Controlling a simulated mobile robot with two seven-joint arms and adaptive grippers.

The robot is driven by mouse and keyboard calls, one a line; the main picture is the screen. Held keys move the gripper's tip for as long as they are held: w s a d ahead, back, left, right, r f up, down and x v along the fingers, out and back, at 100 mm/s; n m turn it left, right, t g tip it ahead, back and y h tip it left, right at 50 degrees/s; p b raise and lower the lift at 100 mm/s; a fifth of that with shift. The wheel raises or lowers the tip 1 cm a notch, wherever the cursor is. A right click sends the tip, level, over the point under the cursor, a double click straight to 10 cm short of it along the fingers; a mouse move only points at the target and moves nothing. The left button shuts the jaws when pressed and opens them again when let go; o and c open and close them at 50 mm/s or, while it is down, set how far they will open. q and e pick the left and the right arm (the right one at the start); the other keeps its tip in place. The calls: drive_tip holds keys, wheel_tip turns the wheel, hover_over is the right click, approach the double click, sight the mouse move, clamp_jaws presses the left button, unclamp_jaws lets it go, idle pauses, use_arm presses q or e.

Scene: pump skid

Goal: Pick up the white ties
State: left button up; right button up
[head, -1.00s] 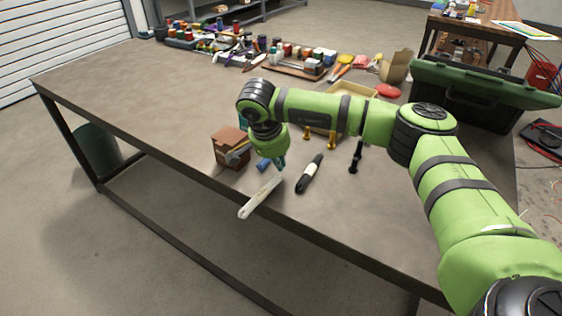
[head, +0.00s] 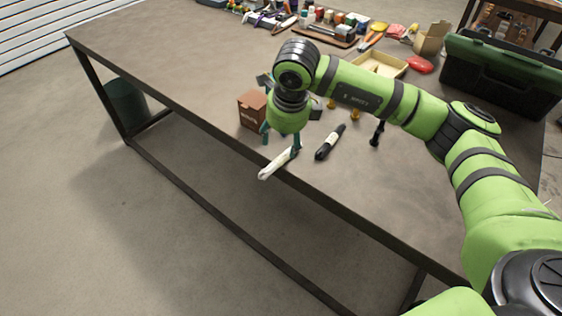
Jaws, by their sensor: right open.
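The white ties (head: 277,164) show as a narrow white bundle at the table's front edge, with the near end sticking out past the edge. My right gripper (head: 281,143) points down just above and behind the bundle, with its teal fingers spread apart. One finger is close to the far end of the ties; I cannot tell whether it touches them. The gripper is open and holds nothing that I can see. My left gripper is not in view.
A brown box (head: 252,111) stands just left of the gripper. A black and white marker-like tool (head: 330,142) and a dark bolt-like piece (head: 377,133) lie to the right. A yellow tray (head: 380,65) and green-lidded case (head: 500,75) are farther back. The table's left part is clear.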

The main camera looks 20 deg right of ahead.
sight(275, 162)
drive_tip(key=s+m+t+y+b, duration=0.2)
drive_tip(key=s+m+y+b, duration=0.15)
drive_tip(key=m, duration=1.85)
drive_tip(key=shift+n+h, duration=0.3)
drive_tip(key=shift+h, duration=0.05)
drive_tip(key=p+x, duration=0.2)
drive_tip(key=x, duration=0.4)
drive_tip(key=shift+a+f, duration=0.15)
drive_tip(key=shift+a, duration=0.1)
drive_tip(key=shift+c, duration=0.4)
drive_tip(key=c, duration=1.2)
